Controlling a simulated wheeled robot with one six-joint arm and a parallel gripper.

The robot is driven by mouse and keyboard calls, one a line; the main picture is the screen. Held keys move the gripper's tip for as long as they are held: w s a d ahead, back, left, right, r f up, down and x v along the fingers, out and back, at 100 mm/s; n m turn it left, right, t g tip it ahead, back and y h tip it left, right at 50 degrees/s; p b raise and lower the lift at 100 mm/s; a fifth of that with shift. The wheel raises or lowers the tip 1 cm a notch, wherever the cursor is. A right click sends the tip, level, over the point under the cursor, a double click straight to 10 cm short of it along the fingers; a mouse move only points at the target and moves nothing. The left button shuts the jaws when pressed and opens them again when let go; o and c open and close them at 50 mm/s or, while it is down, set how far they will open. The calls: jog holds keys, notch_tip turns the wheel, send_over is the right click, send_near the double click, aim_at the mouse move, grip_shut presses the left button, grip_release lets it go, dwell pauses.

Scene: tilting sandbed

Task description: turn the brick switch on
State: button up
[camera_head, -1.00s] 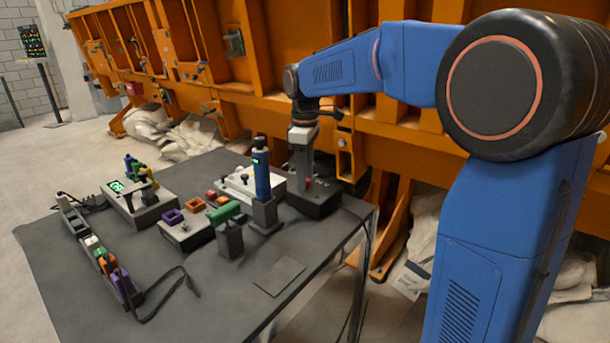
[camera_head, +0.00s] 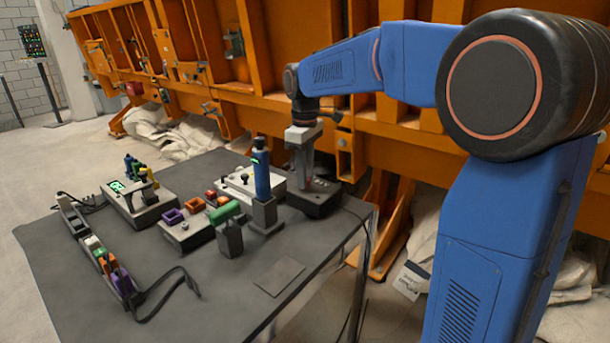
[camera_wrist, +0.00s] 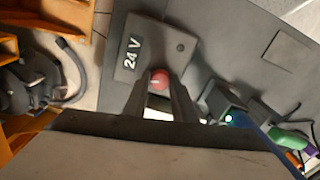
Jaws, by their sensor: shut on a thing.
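The brick is a dark grey box (camera_head: 318,204) at the back right corner of the table, with a pale "24 V" label that shows in the wrist view (camera_wrist: 131,54). Its switch is a round red knob (camera_wrist: 159,80) with a small white mark on its top. My gripper (camera_wrist: 160,88) points down over the brick, and its two fingers are shut on the knob, one on each side. In the head view my gripper (camera_head: 303,180) stands upright over the box and largely hides the knob.
A blue cylindrical tool (camera_head: 262,180) in a stand and a green-handled tool (camera_head: 225,213) stand left of the brick. Further left are several boxes and a power strip (camera_head: 75,225) with coloured plugs. A flat dark plate (camera_head: 279,277) lies near the front edge.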

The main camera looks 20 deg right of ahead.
jog(key=m, duration=0.5)
jog(key=shift+m, duration=2.3)
jog(key=o, duration=1)
jog(key=shift+o, duration=0.2)
notch_tip(320, 180, up, 17)
jog(key=shift+r, duration=0.2)
jog(key=shift+s, duration=0.1)
